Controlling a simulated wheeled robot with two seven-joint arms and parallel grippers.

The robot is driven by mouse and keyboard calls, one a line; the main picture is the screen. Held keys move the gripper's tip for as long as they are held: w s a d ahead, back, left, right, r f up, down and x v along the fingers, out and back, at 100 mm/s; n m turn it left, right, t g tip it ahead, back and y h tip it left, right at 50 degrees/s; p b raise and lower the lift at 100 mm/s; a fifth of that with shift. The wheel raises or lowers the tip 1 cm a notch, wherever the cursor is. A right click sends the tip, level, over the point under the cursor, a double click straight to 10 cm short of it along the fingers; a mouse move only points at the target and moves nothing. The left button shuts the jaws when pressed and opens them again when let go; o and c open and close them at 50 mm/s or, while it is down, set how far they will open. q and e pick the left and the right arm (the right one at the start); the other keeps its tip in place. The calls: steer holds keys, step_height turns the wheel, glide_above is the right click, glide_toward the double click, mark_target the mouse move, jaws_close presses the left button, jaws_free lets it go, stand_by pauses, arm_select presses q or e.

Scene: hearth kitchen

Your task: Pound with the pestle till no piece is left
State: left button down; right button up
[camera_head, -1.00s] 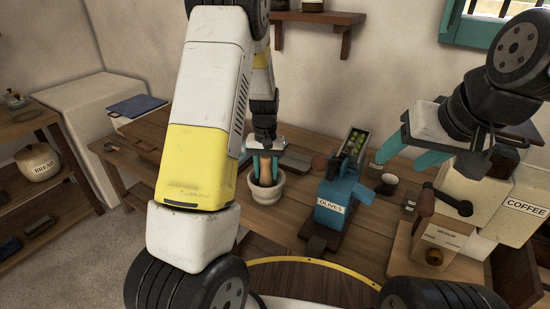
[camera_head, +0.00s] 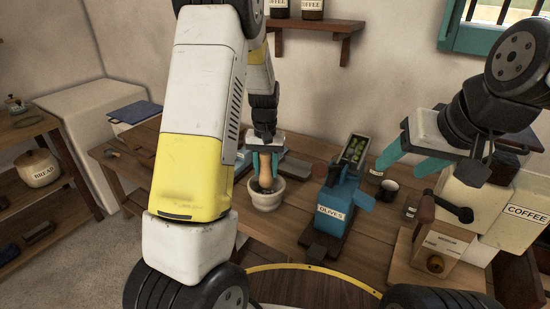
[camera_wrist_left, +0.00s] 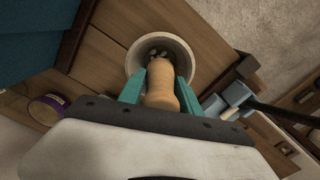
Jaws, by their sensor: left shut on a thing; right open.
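The wooden pestle (camera_head: 265,172) is upright in the grip of my left gripper (camera_head: 263,150), its lower part at the mouth of the white mortar (camera_head: 266,200). In the left wrist view the pestle (camera_wrist_left: 161,88) sits between the teal fingers, over the mortar (camera_wrist_left: 183,45). Dark and pale pieces (camera_wrist_left: 155,52) show inside the bowl past the pestle; their number is unclear. The pestle's lower end is partly hidden. My right gripper (camera_head: 410,155) is open and empty, above the right side of the table.
The blue olives machine (camera_head: 336,205) stands right of the mortar. A dark cup (camera_head: 388,188), a wooden grinder (camera_head: 433,255) and a coffee canister (camera_head: 515,212) stand further right. A grey-blue object (camera_head: 292,167) lies behind the mortar. The tabletop left of the mortar is partly hidden by my arm.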

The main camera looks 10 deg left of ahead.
mark_target(266, 178)
arm_select(q)
steer(key=shift+f, duration=0.35)
steer(key=shift+f, duration=1.6)
steer(key=shift+r, duration=2.35)
steer(key=shift+f, duration=0.1)
steer(key=shift+f, duration=0.65)
steer(key=shift+f, duration=0.15)
steer(key=shift+r, duration=0.9)
steer(key=shift+f, duration=0.1)
